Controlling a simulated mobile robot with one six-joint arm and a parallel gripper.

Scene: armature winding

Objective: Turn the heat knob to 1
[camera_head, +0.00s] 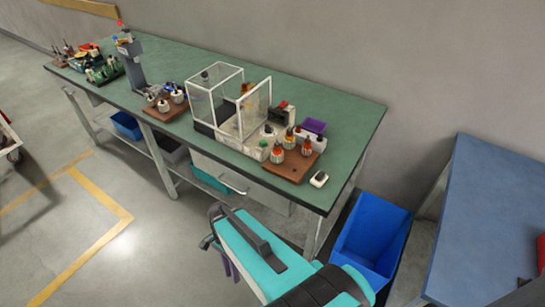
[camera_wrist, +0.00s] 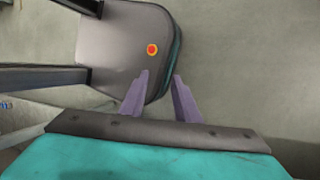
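A machine with a white-framed clear enclosure (camera_head: 214,96) stands on the green workbench (camera_head: 335,110). A light control panel (camera_head: 246,146) with a green button runs along its front. I cannot make out a heat knob or its marks at this size. My gripper (camera_wrist: 160,85) shows two purple fingers with a gap between them, open and empty, in the wrist view. In the head view my teal arm is in front of the bench, low and apart from the machine. The wrist view does not show the machine.
A brown board (camera_head: 292,168) with several orange-topped parts sits right of the machine, with a small white device (camera_head: 319,179) nearby. A blue bin (camera_head: 372,235) stands by the bench's right end. A blue table (camera_head: 495,205) is at right.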

